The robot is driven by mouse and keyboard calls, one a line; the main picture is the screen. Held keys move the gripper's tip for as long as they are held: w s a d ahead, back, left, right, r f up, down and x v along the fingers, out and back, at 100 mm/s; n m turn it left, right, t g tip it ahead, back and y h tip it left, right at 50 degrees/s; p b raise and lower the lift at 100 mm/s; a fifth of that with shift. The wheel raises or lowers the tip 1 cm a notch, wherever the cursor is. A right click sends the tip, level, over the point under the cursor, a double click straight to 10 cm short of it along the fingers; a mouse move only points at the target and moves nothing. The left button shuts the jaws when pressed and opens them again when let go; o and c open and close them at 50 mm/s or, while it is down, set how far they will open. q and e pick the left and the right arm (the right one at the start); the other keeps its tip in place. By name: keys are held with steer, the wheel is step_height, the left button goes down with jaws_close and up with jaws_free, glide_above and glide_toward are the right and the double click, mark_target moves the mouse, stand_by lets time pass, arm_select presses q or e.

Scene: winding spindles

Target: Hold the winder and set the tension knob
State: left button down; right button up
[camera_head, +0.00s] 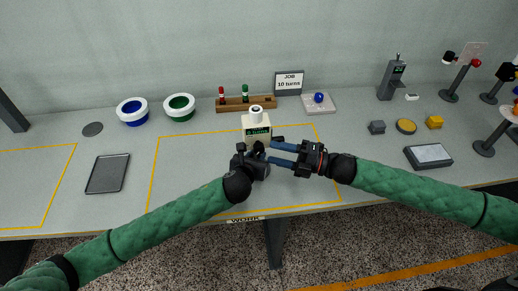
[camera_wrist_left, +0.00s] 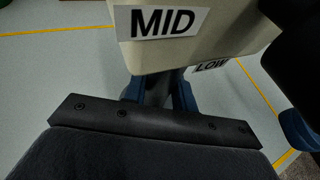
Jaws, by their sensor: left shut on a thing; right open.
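The winder (camera_head: 256,123) is a cream box with a dark round top and a green panel, upright near the middle of the table. My left gripper (camera_head: 257,148) is at its lower front and shut on it. In the left wrist view, the cream body (camera_wrist_left: 190,45) with labels MID and LOW hangs over the blue fingers of my left gripper (camera_wrist_left: 158,92). A grey part shows between them; I cannot tell whether it is the tension knob. My right gripper (camera_head: 270,151) is open just right of the winder's lower front, its blue fingers pointing left.
A brown rack (camera_head: 246,105) with red and green spindles stands behind the winder, beside a JOB 10 turns sign (camera_head: 288,83). A grey device (camera_head: 428,156) is at right.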

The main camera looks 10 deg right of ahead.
mark_target(259, 153)
steer(key=shift+x, duration=2.9)
steer(key=shift+f, duration=0.1)
steer(key=c, duration=1)
